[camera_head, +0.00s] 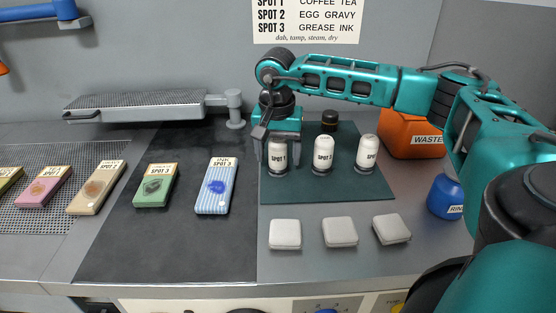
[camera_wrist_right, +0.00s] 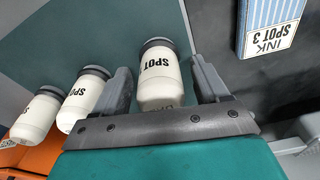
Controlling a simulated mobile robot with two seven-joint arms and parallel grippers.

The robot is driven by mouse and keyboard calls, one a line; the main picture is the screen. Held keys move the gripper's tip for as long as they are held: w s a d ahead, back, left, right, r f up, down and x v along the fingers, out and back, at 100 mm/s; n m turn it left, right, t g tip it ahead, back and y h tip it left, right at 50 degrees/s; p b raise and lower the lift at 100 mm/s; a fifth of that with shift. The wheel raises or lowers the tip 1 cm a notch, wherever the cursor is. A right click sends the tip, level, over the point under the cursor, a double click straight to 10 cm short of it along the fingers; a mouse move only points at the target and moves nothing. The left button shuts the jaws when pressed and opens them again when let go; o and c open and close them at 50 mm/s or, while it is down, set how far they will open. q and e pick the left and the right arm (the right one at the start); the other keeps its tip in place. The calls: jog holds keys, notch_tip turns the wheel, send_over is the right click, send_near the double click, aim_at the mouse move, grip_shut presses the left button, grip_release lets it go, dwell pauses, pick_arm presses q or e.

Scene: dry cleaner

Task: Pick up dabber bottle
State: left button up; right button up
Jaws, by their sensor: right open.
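Three white dabber bottles with dark bases stand in a row on a dark green mat (camera_head: 300,191): the SPOT 1 bottle (camera_head: 278,162), the SPOT 2 bottle (camera_head: 323,154) and the SPOT 3 bottle (camera_head: 367,153). My right gripper (camera_head: 279,148) reaches down over the SPOT 1 bottle, fingers open on either side of it. In the right wrist view this bottle (camera_wrist_right: 160,75) stands between the two fingers, with a visible gap at its left. The other two bottles (camera_wrist_right: 82,100) (camera_wrist_right: 38,112) are left of the fingers there. My left gripper is not in view.
A dark-capped container (camera_head: 330,121) stands behind the bottles. An orange waste bin (camera_head: 410,135) and a blue rinse container (camera_head: 445,197) stand at right. Several white pads (camera_head: 340,232) lie in front. Labelled fabric swatches (camera_head: 216,187) lie at left. A metal sleeve board (camera_head: 135,104) is behind them.

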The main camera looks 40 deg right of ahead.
jog(key=shift+f, duration=0.45)
jog(key=shift+c, duration=0.2)
jog(key=c, duration=0.9)
jog(key=shift+r, duration=0.1)
jog(key=shift+c, duration=0.4)
jog(key=shift+r, duration=0.1)
